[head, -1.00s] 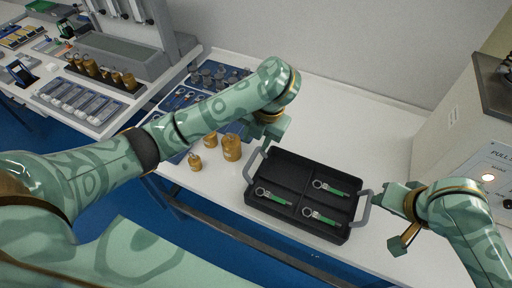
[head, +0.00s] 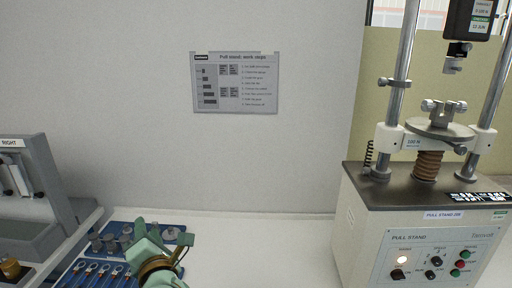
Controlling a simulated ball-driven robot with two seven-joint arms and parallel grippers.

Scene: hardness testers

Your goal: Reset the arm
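My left gripper (head: 150,240) shows at the bottom of the head view, pale green with a bronze-coloured band at its wrist. It appears in front of the blue mat, and its height above the mat is unclear. I see nothing held in it, but its finger gap is not clear. My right gripper is out of view. The black tray is out of view too.
The blue mat (head: 70,271) carries grey weights and several ringed tools. A grey stand (head: 45,180) is at the left. The pull stand (head: 425,235) stands at the right with its lamp lit. White table between is bare. A poster (head: 235,83) hangs on the wall.

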